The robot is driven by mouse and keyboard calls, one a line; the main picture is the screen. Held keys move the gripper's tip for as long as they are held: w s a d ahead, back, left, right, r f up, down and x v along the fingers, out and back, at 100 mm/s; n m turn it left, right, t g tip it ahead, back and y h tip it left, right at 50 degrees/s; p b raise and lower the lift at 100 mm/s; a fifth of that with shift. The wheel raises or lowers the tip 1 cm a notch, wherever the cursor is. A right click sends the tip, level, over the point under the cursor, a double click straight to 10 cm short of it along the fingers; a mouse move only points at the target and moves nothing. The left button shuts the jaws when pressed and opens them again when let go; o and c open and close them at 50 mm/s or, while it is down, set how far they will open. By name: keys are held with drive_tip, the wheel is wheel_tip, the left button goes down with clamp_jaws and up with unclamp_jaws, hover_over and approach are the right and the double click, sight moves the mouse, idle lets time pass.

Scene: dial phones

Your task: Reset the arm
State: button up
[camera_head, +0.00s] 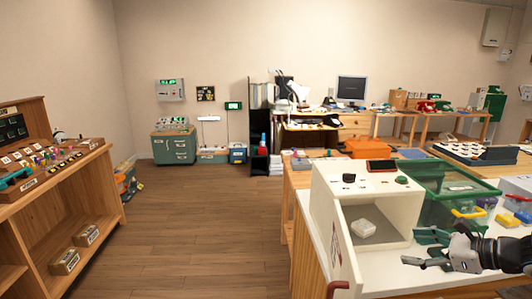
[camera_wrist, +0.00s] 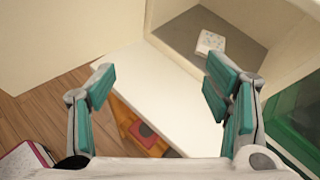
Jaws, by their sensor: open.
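My gripper (camera_head: 424,250) is at the lower right of the head view, in front of the open white box and the green bin. Its teal-padded fingers also show in the wrist view (camera_wrist: 160,88), spread wide with nothing between them. The white box (camera_head: 326,200) stands open at the front, its door swung toward the viewer. A small white block (camera_head: 363,228) lies inside on the box floor; it also shows in the wrist view (camera_wrist: 210,43). My arm comes in from the right edge of the head view.
A wooden shelf (camera_head: 60,205) with knobs and switches is at the left. Desks and a monitor (camera_head: 351,88) line the back. The wooden floor (camera_head: 200,230) between is clear.

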drive_tip(key=s+a+r+n+g, duration=0.3)
drive_tip(key=s+a+r+n, duration=0.35)
drive_tip(key=a, duration=0.35)
drive_tip(key=s+a+r+n+g, duration=0.45)
drive_tip(key=a+n, duration=0.25)
drive_tip(key=a, duration=0.2)
drive_tip(key=s+r+n+t+h, duration=0.1)
drive_tip(key=s+r+n+h, duration=0.1)
drive_tip(key=s+n, duration=0.4)
drive_tip(key=s+a+r+n+h+p, duration=0.1)
drive_tip(key=s+r+n+h, duration=0.2)
drive_tip(key=s, duration=0.7)
drive_tip(key=n+h, duration=0.2)
drive_tip(key=n, duration=0.2)
drive_tip(key=shift+s+a+t+h, duration=0.25)
drive_tip(key=shift+s+t+h, duration=0.05)
drive_tip(key=shift+s+t, duration=0.05)
drive_tip(key=shift+r, duration=0.1)
